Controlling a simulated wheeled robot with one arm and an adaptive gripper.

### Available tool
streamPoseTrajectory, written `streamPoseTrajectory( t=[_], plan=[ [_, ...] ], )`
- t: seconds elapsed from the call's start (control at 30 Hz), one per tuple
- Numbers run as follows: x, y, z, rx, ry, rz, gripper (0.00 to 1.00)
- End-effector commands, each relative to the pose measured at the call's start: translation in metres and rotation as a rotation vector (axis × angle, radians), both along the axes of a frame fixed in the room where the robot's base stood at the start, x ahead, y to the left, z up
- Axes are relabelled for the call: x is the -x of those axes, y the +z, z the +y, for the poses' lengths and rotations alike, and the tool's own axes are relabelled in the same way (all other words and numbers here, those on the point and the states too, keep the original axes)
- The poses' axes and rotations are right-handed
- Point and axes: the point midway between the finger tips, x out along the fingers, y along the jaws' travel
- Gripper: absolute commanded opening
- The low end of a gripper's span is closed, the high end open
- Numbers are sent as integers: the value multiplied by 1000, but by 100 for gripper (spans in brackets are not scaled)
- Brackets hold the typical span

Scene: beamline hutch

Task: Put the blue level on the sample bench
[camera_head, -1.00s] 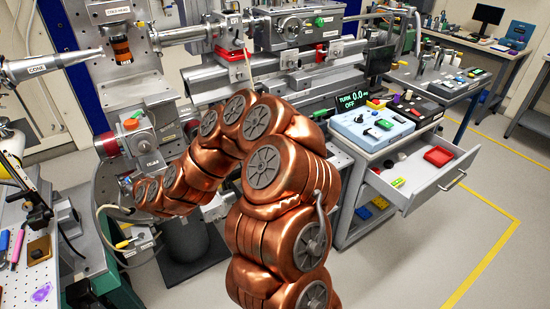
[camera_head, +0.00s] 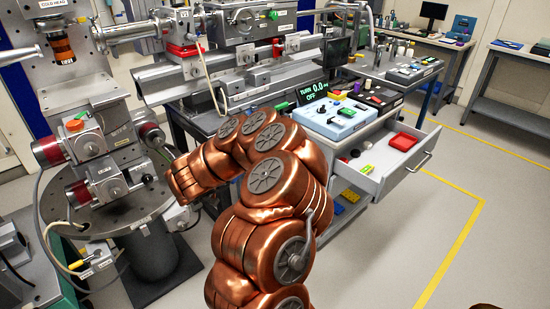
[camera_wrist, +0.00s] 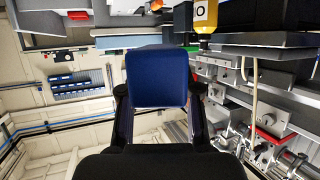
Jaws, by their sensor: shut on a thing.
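The blue level (camera_wrist: 157,77) shows in the wrist view as a dark blue block with its broad face toward the camera. My gripper (camera_wrist: 160,97) is shut on it, with one dark finger at each side. The level is held up clear of any surface. In the head view my copper arm hides the gripper and the level. Which surface is the sample bench I cannot tell for sure; a bench with a monitor (camera_head: 425,36) stands at the back right, and another bench (camera_head: 522,52) stands at the right edge.
A cart with a blue control box (camera_head: 338,119) has an open drawer (camera_head: 410,170) jutting right, with a red tray (camera_head: 403,142) in it. Beamline equipment (camera_head: 100,150) crowds the left. The floor (camera_head: 380,240) at the right is clear, with a yellow line (camera_head: 455,255).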

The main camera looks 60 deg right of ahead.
Motion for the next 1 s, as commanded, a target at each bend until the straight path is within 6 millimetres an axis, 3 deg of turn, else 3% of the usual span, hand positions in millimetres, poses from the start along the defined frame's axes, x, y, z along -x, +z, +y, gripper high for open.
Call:
streamPoseTrajectory(
  t=[0.1,0.2,0.4,0.57,1.0],
  plan=[
    [49,-20,-20,-1,-160,0,0],
    [81,-28,-28,-1,-260,-1,0],
    [115,-36,-34,1,-366,-1,0],
    [113,-36,-44,3,-382,-1,0],
    [81,-41,-94,4,-378,0,0]
  ],
)
